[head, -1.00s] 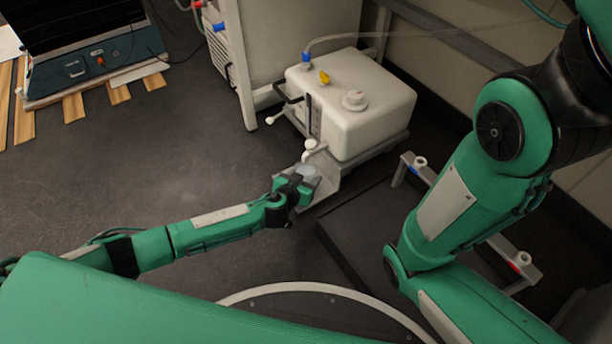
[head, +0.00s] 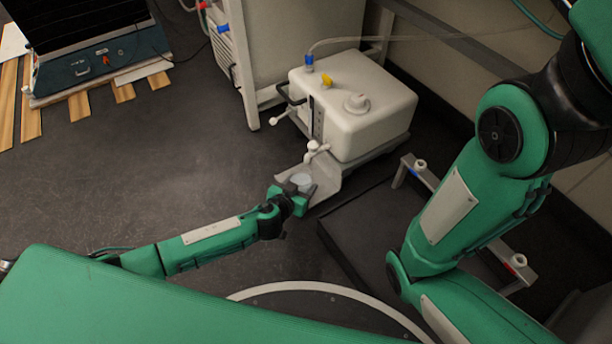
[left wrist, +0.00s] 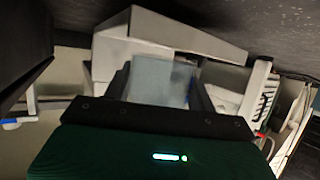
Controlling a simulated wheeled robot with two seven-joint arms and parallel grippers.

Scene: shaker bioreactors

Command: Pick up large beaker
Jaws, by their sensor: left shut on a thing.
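The large beaker (head: 301,180) is a pale, translucent vessel seen from above in the head view. My left gripper (head: 297,192) is shut on it, over the grey tray at the front of the white tank. In the left wrist view the beaker (left wrist: 160,80) shows as a pale, bluish block between the two dark fingers of my left gripper (left wrist: 162,88). Its lower part is hidden by the gripper. My right arm crosses the right side of the head view, but its gripper is out of view.
The white tank (head: 362,122) has a tap (head: 316,149) just above and behind the beaker. Its grey tray (head: 325,183) lies under the beaker. A low dark platform (head: 365,235) lies to the right. The floor (head: 160,185) to the left is clear.

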